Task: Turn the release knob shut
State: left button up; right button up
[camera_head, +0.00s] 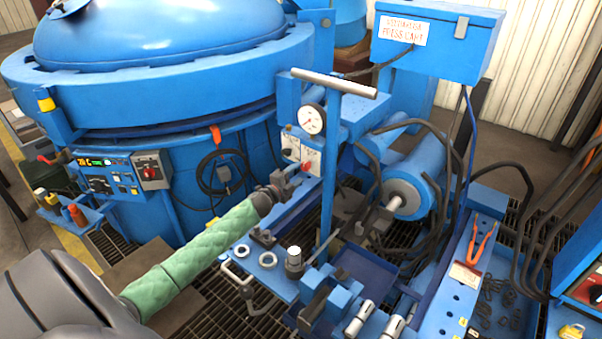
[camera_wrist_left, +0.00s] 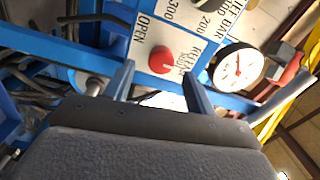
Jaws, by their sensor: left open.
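The release knob (camera_wrist_left: 162,60) is a round red knob on a white label plate (camera_wrist_left: 143,35). The plate reads OPEN and RELEASE around it. In the head view the knob (camera_head: 306,163) is a small red spot on the panel below the gauge. My left gripper (camera_wrist_left: 158,78) is open, its two blue-grey fingers apart on either side of the knob as the wrist view looks. I cannot tell whether they touch it. In the head view the left gripper (camera_head: 291,180) points at the knob from the lower left. My right gripper is not in view.
A pressure gauge (camera_head: 312,120) sits above the panel, beneath a grey T-bar handle (camera_head: 334,84). A large blue furnace (camera_head: 200,170) stands behind my left arm. Black hoses and a blue cylinder (camera_head: 415,180) are right of the post. Loose fittings lie on the cart's front.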

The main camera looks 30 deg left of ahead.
pick_arm(q)
jog(key=shift+s+a+f, duration=0.1)
jog(key=shift+s, duration=1.5)
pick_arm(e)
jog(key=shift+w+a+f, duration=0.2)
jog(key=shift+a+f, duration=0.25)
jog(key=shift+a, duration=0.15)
